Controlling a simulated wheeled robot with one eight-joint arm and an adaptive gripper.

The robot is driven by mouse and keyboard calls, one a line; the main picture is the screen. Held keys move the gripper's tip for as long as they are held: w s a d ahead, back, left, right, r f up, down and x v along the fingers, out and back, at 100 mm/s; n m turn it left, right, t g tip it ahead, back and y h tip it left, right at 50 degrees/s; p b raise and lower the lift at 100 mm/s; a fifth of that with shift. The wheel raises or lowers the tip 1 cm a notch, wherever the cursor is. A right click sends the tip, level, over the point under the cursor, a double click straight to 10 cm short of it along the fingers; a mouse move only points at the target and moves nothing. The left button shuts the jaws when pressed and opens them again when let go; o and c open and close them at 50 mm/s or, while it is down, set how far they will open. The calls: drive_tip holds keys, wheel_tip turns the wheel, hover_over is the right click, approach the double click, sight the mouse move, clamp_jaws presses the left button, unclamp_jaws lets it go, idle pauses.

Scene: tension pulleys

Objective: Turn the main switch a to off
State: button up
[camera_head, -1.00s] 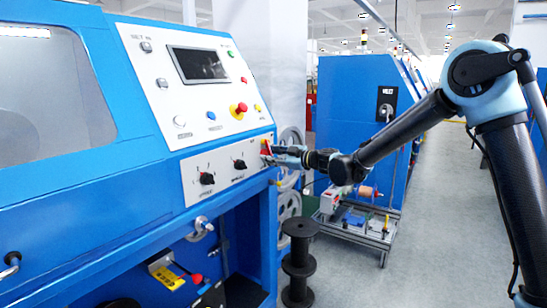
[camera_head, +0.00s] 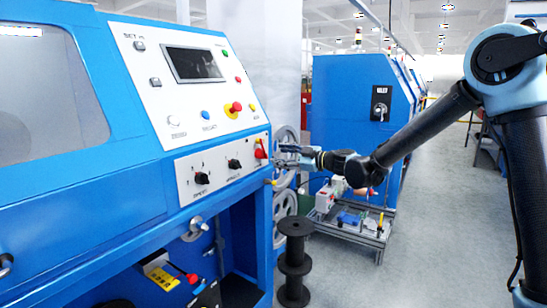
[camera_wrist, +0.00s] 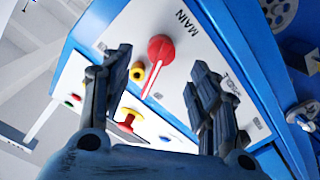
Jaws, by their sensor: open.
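The main switch (camera_wrist: 161,47) is a red round knob with a light pointer line, next to the word MAIN in the wrist view. It also shows in the head view (camera_head: 260,150) at the right end of the lower control panel. My gripper (camera_wrist: 161,68) is open, with its two dark fingers spread to either side of the switch in the picture. In the head view my gripper (camera_head: 280,157) is just right of the switch, with a small gap. Nothing is held. I cannot read the switch's off mark.
A black spool (camera_head: 294,260) stands below. A second blue machine (camera_head: 345,105) and a cart (camera_head: 350,222) are behind.

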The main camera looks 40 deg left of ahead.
drive_tip(key=shift+w+d+r, duration=0.1)
drive_tip(key=shift+d, duration=1)
drive_tip(key=shift+w+d, duration=0.1)
drive_tip(key=shift+d, duration=1)
drive_tip(key=shift+w+r, duration=0.1)
drive_tip(key=c, duration=0.9)
drive_tip(key=shift+w+a+r+m, duration=0.1)
drive_tip(key=shift+w+r+m, duration=0.05)
drive_tip(key=shift+m, duration=0.45)
drive_tip(key=c, duration=0.4)
drive_tip(key=w+r+m+g, duration=0.1)
drive_tip(key=r+m, duration=0.1)
drive_tip(key=m, duration=0.2)
drive_tip(key=w+r+m, duration=0.2)
drive_tip(key=m, duration=0.3)
drive_tip(key=w+r+m+g+h, duration=0.1)
drive_tip(key=w+r+m, duration=0.1)
drive_tip(key=m, duration=0.2)
drive_tip(key=shift+w+a+g, duration=0.25)
drive_tip(key=shift+a+g, duration=0.05)
clamp_jaws()
drive_tip(key=s+a+f+m, duration=0.1)
drive_tip(key=s+a+m, duration=0.2)
drive_tip(key=a, duration=0.6)
drive_tip(key=shift+s+m, duration=0.4)
drive_tip(key=shift+s, duration=0.8)
